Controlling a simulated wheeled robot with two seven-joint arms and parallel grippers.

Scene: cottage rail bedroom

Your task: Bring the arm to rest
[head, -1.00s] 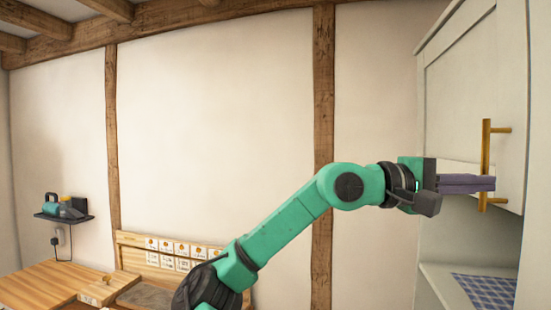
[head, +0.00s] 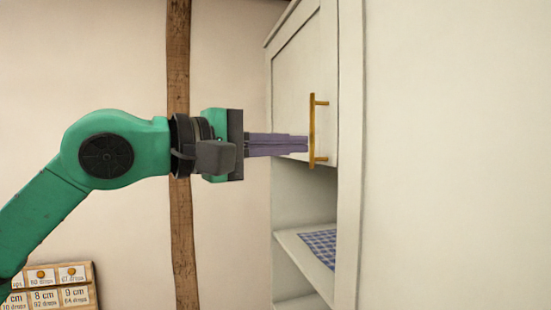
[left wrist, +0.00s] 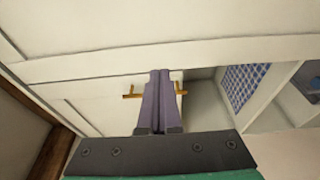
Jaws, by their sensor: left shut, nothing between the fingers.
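My left arm (head: 105,155) is green with dark joints and reaches in from the left in the head view. My left gripper (head: 306,144) has purple fingers, which are together with nothing between them. The fingertips point at the brass bar handle (head: 312,130) of a pale cabinet door (head: 300,70) and overlap it in the picture; I cannot tell whether they touch. In the left wrist view the shut fingers (left wrist: 160,74) lie across the middle of the handle (left wrist: 131,96), whose ends show on both sides. My right gripper is not in view.
Below the door is an open cabinet space with a shelf (head: 288,240) bearing a blue checked cloth (head: 320,246). A wooden post (head: 179,60) stands behind my arm. A board with labelled cards (head: 45,290) is at lower left. The wall is otherwise bare.

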